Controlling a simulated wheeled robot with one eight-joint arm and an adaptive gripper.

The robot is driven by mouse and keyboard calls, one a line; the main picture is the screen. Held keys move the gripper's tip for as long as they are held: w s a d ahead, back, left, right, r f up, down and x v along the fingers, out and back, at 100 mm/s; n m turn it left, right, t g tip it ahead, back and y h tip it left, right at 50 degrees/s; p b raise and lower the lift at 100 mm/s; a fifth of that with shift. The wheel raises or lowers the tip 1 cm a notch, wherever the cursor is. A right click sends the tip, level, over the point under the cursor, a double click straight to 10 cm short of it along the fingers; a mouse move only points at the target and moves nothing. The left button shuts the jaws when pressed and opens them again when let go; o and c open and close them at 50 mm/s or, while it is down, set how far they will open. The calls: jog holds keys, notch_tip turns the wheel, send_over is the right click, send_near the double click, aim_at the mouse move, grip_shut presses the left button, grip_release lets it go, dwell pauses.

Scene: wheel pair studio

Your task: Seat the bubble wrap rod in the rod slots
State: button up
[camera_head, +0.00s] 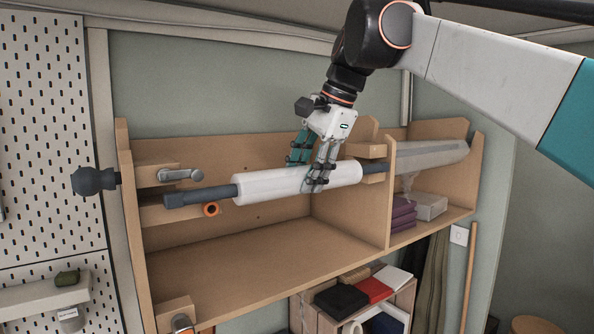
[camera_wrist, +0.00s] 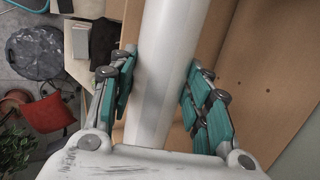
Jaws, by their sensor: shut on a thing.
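The bubble wrap rod (camera_head: 262,187) is a white roll on a dark rod, lying almost level along the front of a wooden shelf unit. My gripper (camera_head: 312,172) is shut on the white roll, with fingers on both sides of it. The roll (camera_wrist: 165,60) also runs between the fingers in the wrist view. The rod's dark left end is by the left slot block (camera_head: 152,176), between its upper and lower wooden parts in the picture. The dark right end is by the right slot block (camera_head: 366,151). I cannot tell whether either end is inside its slot.
A grey latch (camera_head: 180,175) is on the left block, and an orange ring (camera_head: 210,209) is below the rod. A translucent grey roll (camera_head: 430,154) lies in the right bay above purple boxes (camera_head: 402,213). The shelf floor (camera_head: 255,262) below the rod is clear.

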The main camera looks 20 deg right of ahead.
jog(key=shift+w+a, duration=0.1)
dwell(0.3)
jog(key=shift+w+a+p, duration=0.2)
jog(key=shift+w+p, duration=0.15)
jog(key=shift+w, duration=0.3)
jog(key=shift+w+a+p, duration=0.15)
jog(key=shift+w+p, duration=0.15)
jog(key=shift+w, duration=0.3)
jog(key=shift+w+p, duration=0.2)
jog(key=shift+p, duration=0.2)
dwell(0.6)
jog(key=shift+w+a+p, duration=0.25)
jog(key=shift+w, duration=0.4)
jog(key=shift+w+a+p, duration=0.2)
jog(key=shift+w+p, duration=0.05)
jog(key=shift+w, duration=0.35)
jog(key=shift+w+a, duration=0.1)
jog(key=shift+w, duration=0.1)
jog(key=shift+w+a+p, duration=0.1)
jog(key=shift+w+p, duration=0.2)
jog(key=shift+w, duration=0.1)
jog(key=o, duration=1.4)
